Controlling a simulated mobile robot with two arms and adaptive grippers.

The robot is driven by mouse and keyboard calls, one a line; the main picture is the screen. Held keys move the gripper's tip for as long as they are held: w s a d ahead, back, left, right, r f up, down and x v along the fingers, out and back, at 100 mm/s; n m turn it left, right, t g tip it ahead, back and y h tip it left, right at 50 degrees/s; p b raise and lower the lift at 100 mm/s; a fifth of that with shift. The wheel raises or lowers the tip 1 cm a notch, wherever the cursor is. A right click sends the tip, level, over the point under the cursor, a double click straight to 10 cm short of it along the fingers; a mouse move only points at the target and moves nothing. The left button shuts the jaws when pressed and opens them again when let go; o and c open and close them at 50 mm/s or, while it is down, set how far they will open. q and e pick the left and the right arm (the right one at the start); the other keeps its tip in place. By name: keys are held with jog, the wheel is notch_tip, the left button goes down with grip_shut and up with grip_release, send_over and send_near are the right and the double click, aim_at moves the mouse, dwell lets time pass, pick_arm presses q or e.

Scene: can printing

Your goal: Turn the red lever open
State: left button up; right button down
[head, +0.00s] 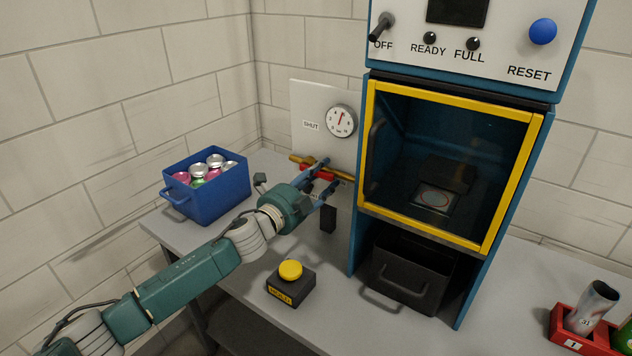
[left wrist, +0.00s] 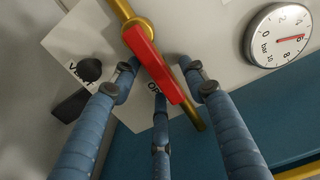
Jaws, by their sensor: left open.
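The red lever (head: 316,172) sits on a brass pipe (head: 301,159) in front of the pale panel, below the gauge. In the left wrist view the red lever (left wrist: 153,65) runs roughly along the brass pipe (left wrist: 123,12). My left gripper (head: 325,178) is open at the lever, with its blue fingers spread around it. In the left wrist view the gripper (left wrist: 160,90) has fingers on both sides of the lever's end and one below. I cannot tell whether any finger touches it. A partly hidden label beginning "OP" shows beside the lever. My right gripper is out of view.
A round gauge (head: 341,120) and a SHUT label (head: 311,126) are on the panel. A blue crate of cans (head: 222,196) stands left. A yellow button (head: 290,270) stands in front. The blue machine (head: 364,85) is close right.

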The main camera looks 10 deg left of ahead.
pick_arm(q)
jog(key=v, duration=1.2)
